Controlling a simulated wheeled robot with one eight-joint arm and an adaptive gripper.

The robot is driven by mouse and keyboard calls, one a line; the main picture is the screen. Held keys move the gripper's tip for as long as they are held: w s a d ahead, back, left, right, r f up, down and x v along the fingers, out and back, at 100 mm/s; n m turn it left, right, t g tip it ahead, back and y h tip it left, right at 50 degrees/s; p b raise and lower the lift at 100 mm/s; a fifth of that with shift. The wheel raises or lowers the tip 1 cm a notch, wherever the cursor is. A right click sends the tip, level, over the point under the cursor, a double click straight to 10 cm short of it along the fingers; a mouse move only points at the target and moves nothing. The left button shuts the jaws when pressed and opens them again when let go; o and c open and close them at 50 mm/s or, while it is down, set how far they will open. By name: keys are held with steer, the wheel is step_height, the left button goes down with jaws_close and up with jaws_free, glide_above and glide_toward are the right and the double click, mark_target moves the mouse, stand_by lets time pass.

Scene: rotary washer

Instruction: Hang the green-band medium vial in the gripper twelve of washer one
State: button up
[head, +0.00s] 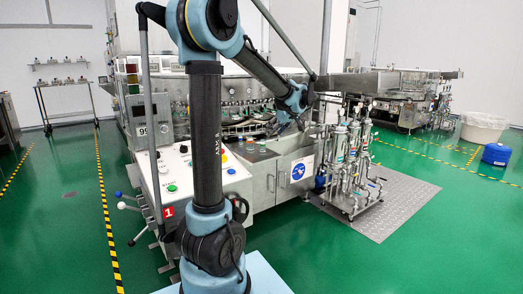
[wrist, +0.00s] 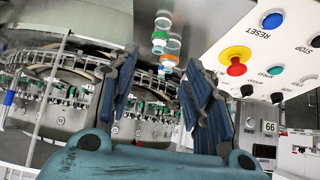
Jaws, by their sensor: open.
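My gripper (wrist: 163,58) is open, its two dark blue fingers spread apart in the wrist view. In the head view my gripper (head: 299,118) is above the front right of washer one (head: 265,172), which bears a red "1" label. A few small vials (wrist: 172,46) with coloured bands stand in a row on the washer's steel ledge, seen between and beyond the fingers. A greenish one (wrist: 160,35) is among them; I cannot tell sizes. The washer's row of grippers (wrist: 60,95) with green and blue parts shows at the left of the wrist view; number twelve cannot be made out.
The control panel (wrist: 262,55) with a red and yellow stop button (wrist: 235,60) lies close right of my fingers. A filter unit with pipes (head: 350,160) stands right of the washer. A second machine (head: 400,95) stands behind.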

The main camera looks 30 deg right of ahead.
mark_target(264, 144)
steer(key=x, duration=0.6)
steer(key=shift+w+f, duration=0.1)
steer(key=shift+x, duration=2.6)
steer(key=shift+w, duration=0.15)
steer(key=shift+c, duration=0.6)
steer(key=c, duration=0.8)
steer(key=shift+o, duration=0.2)
steer(key=shift+r, duration=0.25)
